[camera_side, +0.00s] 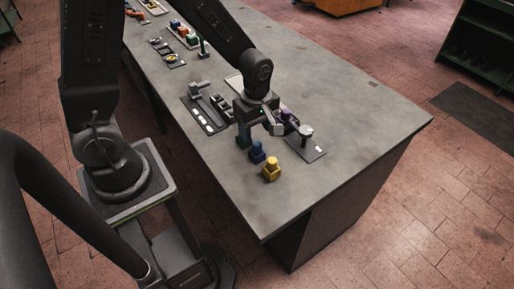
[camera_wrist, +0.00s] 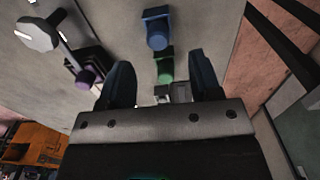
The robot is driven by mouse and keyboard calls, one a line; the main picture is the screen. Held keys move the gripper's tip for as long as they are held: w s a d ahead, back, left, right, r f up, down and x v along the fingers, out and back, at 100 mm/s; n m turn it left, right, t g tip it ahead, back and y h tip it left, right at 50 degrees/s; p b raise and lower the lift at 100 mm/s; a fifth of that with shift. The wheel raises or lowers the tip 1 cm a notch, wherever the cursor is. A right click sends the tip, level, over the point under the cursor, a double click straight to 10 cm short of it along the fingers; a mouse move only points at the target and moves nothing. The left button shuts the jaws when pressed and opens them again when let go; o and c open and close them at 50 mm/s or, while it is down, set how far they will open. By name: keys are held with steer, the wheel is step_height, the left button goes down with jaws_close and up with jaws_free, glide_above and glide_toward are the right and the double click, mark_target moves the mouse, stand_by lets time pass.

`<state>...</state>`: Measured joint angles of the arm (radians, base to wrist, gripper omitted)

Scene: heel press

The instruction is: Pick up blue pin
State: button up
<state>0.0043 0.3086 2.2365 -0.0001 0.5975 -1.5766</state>
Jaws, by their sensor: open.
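The blue pin (camera_side: 257,152) stands on the grey table between a yellow pin (camera_side: 271,170) and a green pin (camera_side: 243,140) in the side view. In the wrist view the blue pin (camera_wrist: 157,34) is at the top middle, beyond the green pin (camera_wrist: 165,70). My gripper (camera_side: 259,127) is over the table close behind the blue pin. In the wrist view my gripper (camera_wrist: 163,84) has its two dark fingers apart. The green pin shows between and just beyond the fingertips. The blue pin is outside the fingers.
A purple pin (camera_wrist: 86,78) stands left of the fingers in the wrist view, near a round pale-topped post (camera_wrist: 37,34). In the side view that post (camera_side: 305,131) stands on a dark plate right of my gripper. The table's front right (camera_side: 350,165) is clear.

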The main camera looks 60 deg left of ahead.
mark_target(257, 143)
steer(key=shift+w+a+f, duration=0.1)
steer(key=shift+w+f, duration=0.05)
steer(key=shift+f, duration=3.3)
steer(key=c, duration=1)
steer(key=shift+r, duration=0.1)
